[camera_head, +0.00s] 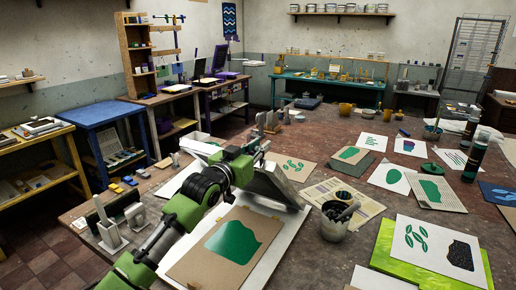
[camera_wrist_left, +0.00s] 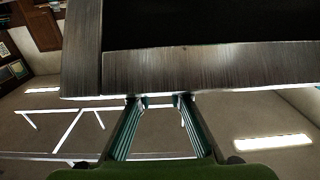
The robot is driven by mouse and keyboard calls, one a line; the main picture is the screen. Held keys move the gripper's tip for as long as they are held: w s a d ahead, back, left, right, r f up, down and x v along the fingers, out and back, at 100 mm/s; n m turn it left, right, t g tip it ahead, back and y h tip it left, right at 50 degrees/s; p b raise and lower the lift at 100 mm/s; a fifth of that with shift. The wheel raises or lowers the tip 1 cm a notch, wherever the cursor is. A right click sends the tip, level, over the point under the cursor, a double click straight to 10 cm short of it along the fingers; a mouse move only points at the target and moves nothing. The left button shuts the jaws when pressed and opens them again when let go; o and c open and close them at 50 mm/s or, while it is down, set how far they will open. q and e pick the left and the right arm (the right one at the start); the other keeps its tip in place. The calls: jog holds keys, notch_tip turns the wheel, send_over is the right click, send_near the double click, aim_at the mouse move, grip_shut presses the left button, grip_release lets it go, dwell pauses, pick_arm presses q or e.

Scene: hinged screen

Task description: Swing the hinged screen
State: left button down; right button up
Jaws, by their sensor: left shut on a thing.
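The hinged screen (camera_head: 277,184) has a grey metal frame and stands tilted up over the white printing board (camera_head: 277,262) at the near middle of the table. My left gripper (camera_head: 258,148) is at the screen's raised edge, with its fingertips partly hidden by my own arm. In the left wrist view, the screen's brushed metal frame (camera_wrist_left: 200,66) crosses the top in front of a dark panel. There the green fingers of my left gripper (camera_wrist_left: 158,101) meet the frame's lower edge and are shut on it. My right gripper is not in view.
A brown card with a green print (camera_head: 232,243) lies on the board below the screen. Printed sheets and cards cover the table further right. A metal holder (camera_head: 105,228) stands at the left edge.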

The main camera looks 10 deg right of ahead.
pick_arm(q)
jog(key=c, duration=2)
grip_release()
jog(key=shift+r, duration=0.15)
jog(key=shift+o, duration=0.5)
jog(key=shift+w+d, duration=0.15)
jog(key=shift+f, duration=0.2)
jog(key=shift+s+a+f, duration=0.1)
jog(key=shift+s+a, duration=0.3)
jog(key=shift+s, duration=0.2)
jog(key=v, duration=1)
jog(key=shift+s+a, duration=0.2)
jog(key=shift+s, duration=0.05)
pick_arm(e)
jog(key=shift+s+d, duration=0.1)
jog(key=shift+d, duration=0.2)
